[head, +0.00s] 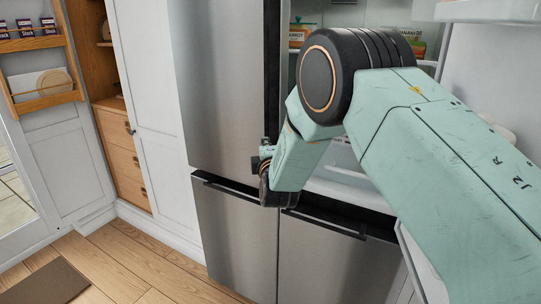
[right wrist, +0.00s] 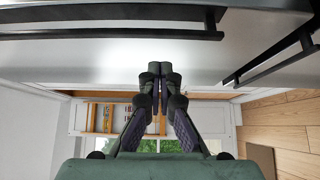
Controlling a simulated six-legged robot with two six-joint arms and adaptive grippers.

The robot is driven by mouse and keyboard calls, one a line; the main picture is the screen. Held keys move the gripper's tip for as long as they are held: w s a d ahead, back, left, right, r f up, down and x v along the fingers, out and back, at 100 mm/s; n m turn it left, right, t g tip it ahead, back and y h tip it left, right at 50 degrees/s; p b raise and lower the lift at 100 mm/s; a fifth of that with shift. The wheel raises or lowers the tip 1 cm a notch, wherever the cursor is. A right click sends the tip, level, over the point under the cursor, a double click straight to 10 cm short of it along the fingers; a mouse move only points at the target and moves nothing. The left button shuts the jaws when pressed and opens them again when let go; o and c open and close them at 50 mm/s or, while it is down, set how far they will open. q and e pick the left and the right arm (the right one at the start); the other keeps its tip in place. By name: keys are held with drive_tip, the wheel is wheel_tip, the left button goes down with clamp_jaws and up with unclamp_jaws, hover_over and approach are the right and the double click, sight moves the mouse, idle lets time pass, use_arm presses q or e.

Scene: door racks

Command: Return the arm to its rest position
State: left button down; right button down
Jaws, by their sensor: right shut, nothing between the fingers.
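My right arm (head: 440,150) reaches in from the right of the head view, bent at a dark round joint, with its forearm pointing down. My right gripper (head: 266,172) is in front of the steel fridge (head: 225,100), above the lower door handles; the arm partly hides it. In the right wrist view the right gripper (right wrist: 160,74) has its fingertips together with nothing between them. My left gripper is in neither view.
The fridge's upper right side stands open, showing food boxes (head: 301,34) inside; its open door (head: 495,60) is at the right. Lower drawer handles (head: 325,225) stick out. A door rack (head: 35,45) with boxes and a wooden cabinet (head: 125,160) are left.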

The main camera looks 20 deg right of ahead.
drive_tip(key=shift+s, duration=3)
drive_tip(key=s+a+f+m+g+y+b, duration=0.15)
drive_tip(key=s+f+m+g, duration=0.25)
drive_tip(key=s+f+m, duration=0.5)
drive_tip(key=s+a+f+m+g+y, duration=0.15)
drive_tip(key=s+f+g, duration=0.4)
drive_tip(key=f, duration=0.85)
drive_tip(key=s+f+m+g+b, duration=0.1)
drive_tip(key=s+f, duration=0.4)
drive_tip(key=s, duration=0.6)
drive_tip(key=s+a+f+m+g+y+b, duration=0.1)
drive_tip(key=s+f+g, duration=0.3)
drive_tip(key=s, duration=0.7)
drive_tip(key=s+f+m+g+b, duration=0.2)
drive_tip(key=s+f, duration=0.4)
drive_tip(key=s, duration=0.5)
drive_tip(key=shift+s+a+m+g+y, duration=0.2)
drive_tip(key=shift+s+m+g+y, duration=0.15)
drive_tip(key=shift+m+g, duration=0.15)
